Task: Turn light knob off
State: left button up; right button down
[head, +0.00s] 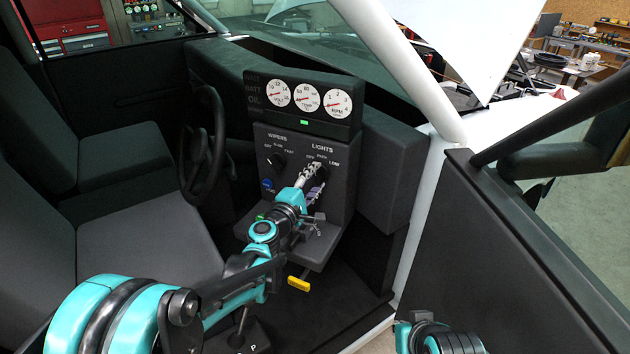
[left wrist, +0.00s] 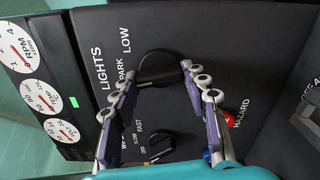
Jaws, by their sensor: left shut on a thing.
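The light knob (left wrist: 158,68) is a dark round knob on the black dash panel under the word LIGHTS, with OFF, PARK and LOW markings around it. My left gripper (left wrist: 165,68) is shut on it, with one finger on each side in the left wrist view. In the head view my left gripper (head: 314,180) reaches the LIGHTS side of the panel (head: 287,152) and hides most of the knob. Which marking the knob points to is hard to tell.
The wipers knob (head: 276,166) sits left of the light knob, with a blue knob (head: 267,184) below it. A red hazard knob (left wrist: 228,118) is close to my finger. Gauges (head: 307,97) sit above. The steering wheel (head: 205,150) and seat (head: 150,240) are left.

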pick_arm(q)
jog(key=n, duration=0.5)
jog(key=shift+n+b, duration=0.3)
jog(key=shift+n, duration=0.1)
dwell(0.4)
jog(key=o, duration=1.2)
jog(key=shift+f, duration=0.1)
jog(key=shift+c, duration=0.2)
jog(key=v, duration=1.2)
